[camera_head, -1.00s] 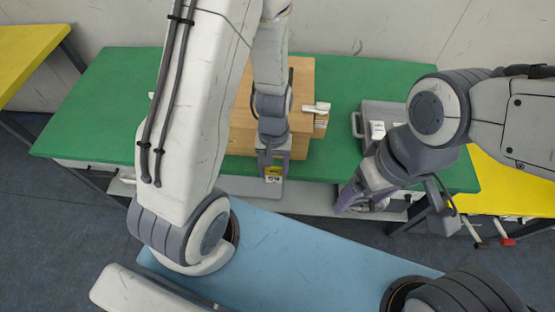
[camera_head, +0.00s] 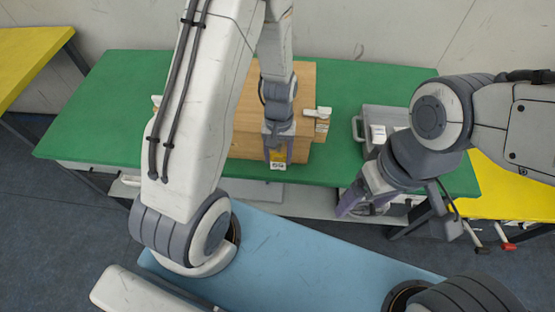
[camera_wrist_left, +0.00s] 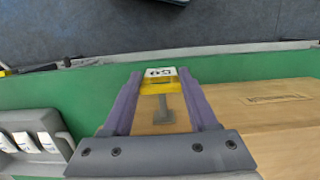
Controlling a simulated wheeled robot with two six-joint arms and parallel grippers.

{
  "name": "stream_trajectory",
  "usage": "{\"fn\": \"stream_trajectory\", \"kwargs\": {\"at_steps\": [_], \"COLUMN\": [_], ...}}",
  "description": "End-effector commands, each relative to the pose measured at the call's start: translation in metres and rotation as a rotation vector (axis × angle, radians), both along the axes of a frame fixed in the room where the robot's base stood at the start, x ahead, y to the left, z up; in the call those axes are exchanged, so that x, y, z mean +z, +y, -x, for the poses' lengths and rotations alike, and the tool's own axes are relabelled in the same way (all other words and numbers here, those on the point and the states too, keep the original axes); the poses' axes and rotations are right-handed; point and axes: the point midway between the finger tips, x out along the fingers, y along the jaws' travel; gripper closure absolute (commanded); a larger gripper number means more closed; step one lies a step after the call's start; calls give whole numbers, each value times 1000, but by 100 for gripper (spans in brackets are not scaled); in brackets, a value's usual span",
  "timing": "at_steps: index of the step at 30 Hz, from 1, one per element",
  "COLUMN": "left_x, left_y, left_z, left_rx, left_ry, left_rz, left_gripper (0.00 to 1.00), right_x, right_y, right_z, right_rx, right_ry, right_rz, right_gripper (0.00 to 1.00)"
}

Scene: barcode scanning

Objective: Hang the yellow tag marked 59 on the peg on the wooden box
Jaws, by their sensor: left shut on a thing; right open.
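My left gripper (camera_head: 278,161) is shut on the yellow tag (camera_head: 278,156), which has a white label reading 59 at its lower end. The left wrist view shows the tag (camera_wrist_left: 159,85) with the label upside down, between the purple fingertips (camera_wrist_left: 159,76). The wooden box (camera_head: 302,85) stands on the green table, and the tag is in front of its near side. In the wrist view a grey T-shaped piece (camera_wrist_left: 164,110), possibly the peg, shows against wood between the fingers. I cannot tell whether the tag touches it. My right gripper (camera_head: 360,207) is open and empty near the table's front edge.
A grey tray (camera_head: 362,112) with white-labelled items is right of the box; it also shows in the wrist view (camera_wrist_left: 30,160). A white item (camera_head: 317,111) sits at the box's right side. The green table (camera_head: 95,125) is clear at left.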

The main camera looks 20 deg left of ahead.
Motion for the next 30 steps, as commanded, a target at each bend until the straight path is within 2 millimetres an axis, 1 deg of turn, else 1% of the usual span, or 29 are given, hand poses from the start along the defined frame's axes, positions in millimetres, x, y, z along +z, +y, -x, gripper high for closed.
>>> {"fn": "stream_trajectory", "kwargs": {"at_steps": [12, 16, 30], "left_x": [-3, -6, -10], "left_y": [7, 9, 10], "left_z": [-24, -29, -34], "left_rx": [1, 0, 0], "left_ry": [0, 2, 1], "left_rz": [-1, 0, -1], "left_gripper": [93, 93, 93], "right_x": [-3, -3, -2], "right_y": [0, 0, 0], "right_z": [0, 0, 0], "right_rx": [0, 0, 0], "right_ry": [0, 0, 0], "right_rz": [0, 0, 0], "right_gripper": [20, 20, 20]}}
